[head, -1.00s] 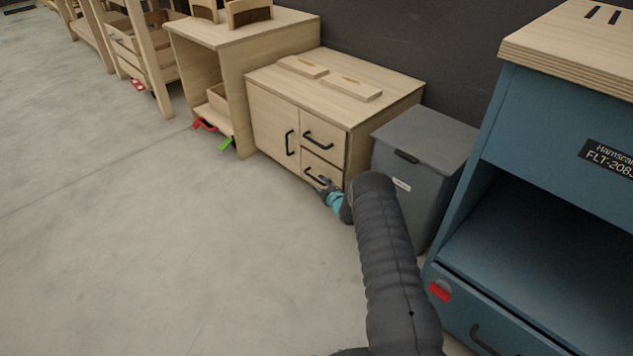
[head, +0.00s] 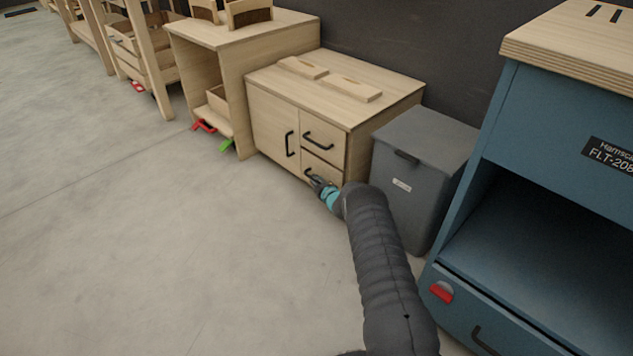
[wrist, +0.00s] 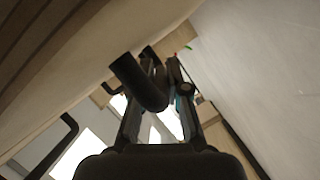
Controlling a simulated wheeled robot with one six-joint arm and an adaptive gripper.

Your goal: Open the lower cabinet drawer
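The low wooden cabinet (head: 375,103) has a door on the left and two drawers on the right, with black bar handles. The lower drawer (head: 331,174) looks shut. My gripper (head: 317,183) is at its handle (head: 308,172) and covers part of it. In the wrist view, my gripper (wrist: 162,65) has its fingertips close together with a narrow gap. A thick black bar, seemingly the handle (wrist: 135,80), crosses in front of the left finger and reaches between the fingers. I cannot tell whether the fingers clamp it.
A grey lidded bin (head: 420,165) stands close to the cabinet's right side. A blue cabinet (head: 560,130) is at the right. An open wooden unit (head: 240,60) adjoins on the left. The concrete floor (head: 170,240) in front is clear.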

